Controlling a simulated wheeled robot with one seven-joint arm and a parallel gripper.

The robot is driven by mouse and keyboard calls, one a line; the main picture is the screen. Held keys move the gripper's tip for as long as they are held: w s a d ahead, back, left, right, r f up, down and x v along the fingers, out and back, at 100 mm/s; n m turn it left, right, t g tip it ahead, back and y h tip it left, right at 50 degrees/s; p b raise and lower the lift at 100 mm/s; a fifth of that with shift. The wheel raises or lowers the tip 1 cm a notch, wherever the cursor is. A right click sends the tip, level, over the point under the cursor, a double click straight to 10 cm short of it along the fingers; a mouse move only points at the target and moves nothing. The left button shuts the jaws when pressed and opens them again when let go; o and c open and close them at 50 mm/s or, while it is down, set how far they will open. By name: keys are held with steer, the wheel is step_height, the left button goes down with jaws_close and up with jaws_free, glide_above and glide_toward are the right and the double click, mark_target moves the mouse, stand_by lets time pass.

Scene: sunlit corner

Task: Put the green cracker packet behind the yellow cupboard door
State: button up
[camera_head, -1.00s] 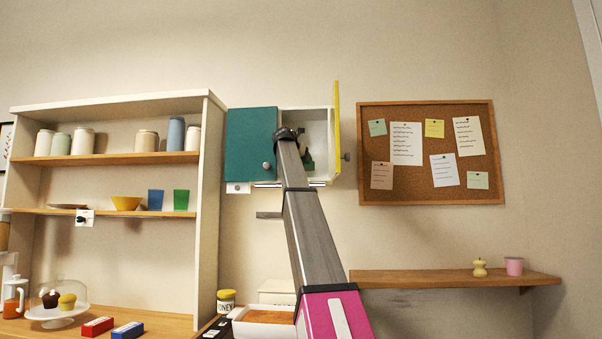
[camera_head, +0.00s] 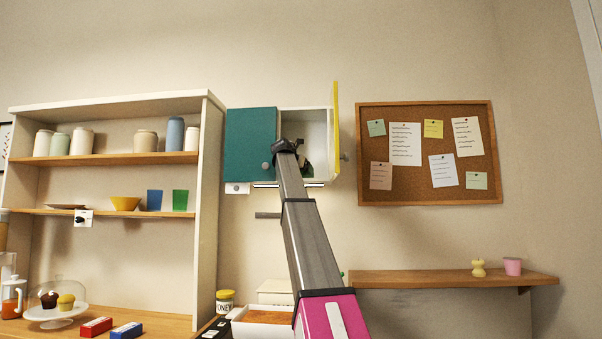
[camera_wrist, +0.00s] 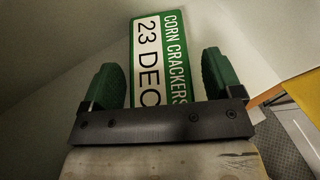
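The green cracker packet (camera_wrist: 160,60), labelled "CORN CRACKERS" and "23 DEC", shows in the wrist view inside a pale-walled space. It lies between and beyond my gripper's green finger pads (camera_wrist: 160,82), with a narrow gap showing on each side. My gripper is open. In the head view, my gripper (camera_head: 304,162) is inside the white right compartment of the wall cupboard, partly hidden by my arm; I cannot make out the packet there. The yellow cupboard door (camera_head: 336,140) stands wide open, swung to the right.
The teal cupboard door (camera_head: 250,144) is closed, left of the open compartment. A cork board (camera_head: 408,181) hangs to the right. A shelf unit (camera_head: 209,200) stands at left, and a wooden wall shelf (camera_head: 430,280) is at lower right.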

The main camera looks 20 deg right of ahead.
steer(key=v, duration=1.2)
steer(key=shift+r, duration=0.15)
